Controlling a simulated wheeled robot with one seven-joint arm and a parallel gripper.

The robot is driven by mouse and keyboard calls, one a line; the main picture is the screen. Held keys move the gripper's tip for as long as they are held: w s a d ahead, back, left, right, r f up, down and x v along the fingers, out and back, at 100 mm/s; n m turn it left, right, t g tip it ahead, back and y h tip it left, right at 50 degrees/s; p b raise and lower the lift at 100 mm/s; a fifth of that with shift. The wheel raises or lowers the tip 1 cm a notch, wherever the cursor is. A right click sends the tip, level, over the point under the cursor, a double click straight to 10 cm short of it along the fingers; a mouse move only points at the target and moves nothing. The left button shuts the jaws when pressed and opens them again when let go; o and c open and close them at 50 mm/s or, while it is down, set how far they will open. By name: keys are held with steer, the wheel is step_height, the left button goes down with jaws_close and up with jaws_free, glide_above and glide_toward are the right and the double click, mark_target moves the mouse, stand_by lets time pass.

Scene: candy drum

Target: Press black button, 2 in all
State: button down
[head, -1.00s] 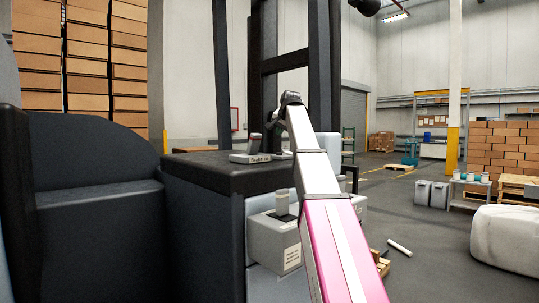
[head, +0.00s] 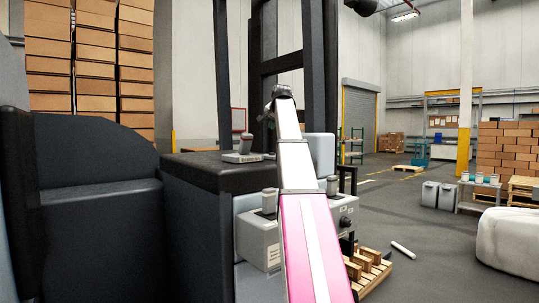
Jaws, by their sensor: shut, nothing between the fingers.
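A small dark round spot (head: 345,222), which may be the black button, shows on the side of a grey control box (head: 349,207) just right of my arm. It is too small to tell whether it is pressed. My pink and white arm runs up from the bottom centre and covers the middle of the control boxes. The arm's far end is a dark joint near the mast, above the boxes. My gripper is not visible; it is out of sight beyond this joint or behind the arm.
A lever on a labelled base (head: 246,157) stands on the vehicle's black top (head: 200,172). A labelled grey box (head: 258,238) with another lever is left of my arm. A wooden pallet (head: 368,270) lies low right.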

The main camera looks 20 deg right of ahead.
steer(key=shift+f, duration=0.2)
steer(key=shift+d+f, duration=0.1)
steer(key=shift+f, duration=4.15)
steer(key=shift+f, duration=0.15)
steer(key=shift+f, duration=0.25)
steer(key=shift+f, duration=0.45)
steer(key=shift+r, duration=0.9)
steer(key=shift+r, duration=0.1)
steer(key=shift+r, duration=2.4)
